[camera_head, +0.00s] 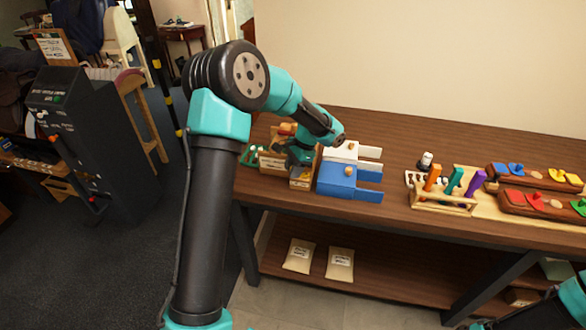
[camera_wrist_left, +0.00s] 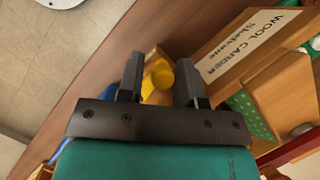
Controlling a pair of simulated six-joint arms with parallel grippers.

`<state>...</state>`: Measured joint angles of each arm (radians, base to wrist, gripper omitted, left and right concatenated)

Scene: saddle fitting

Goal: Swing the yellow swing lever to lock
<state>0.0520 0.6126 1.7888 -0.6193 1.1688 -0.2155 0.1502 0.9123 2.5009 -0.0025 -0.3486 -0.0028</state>
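In the left wrist view a yellow part (camera_wrist_left: 161,73), which looks like the swing lever, shows between the fingers of my left gripper (camera_wrist_left: 160,66). A rounded yellow end (camera_wrist_left: 188,73) sits close to the right finger. The fingers stand apart; I cannot tell whether they touch the lever. In the head view my left gripper (camera_head: 302,168) is low over a wooden fixture (camera_head: 271,161) at the table's left end. There the lever is hidden by my arm. My right gripper is out of view; only part of my right arm shows at the bottom right corner.
A blue and white block fixture (camera_head: 347,180) stands just right of my left gripper. Further right are a rack with coloured handles (camera_head: 443,203) and wooden trays of coloured pieces (camera_head: 535,178). A "wool carder" sign (camera_wrist_left: 250,45) is close to the right finger.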

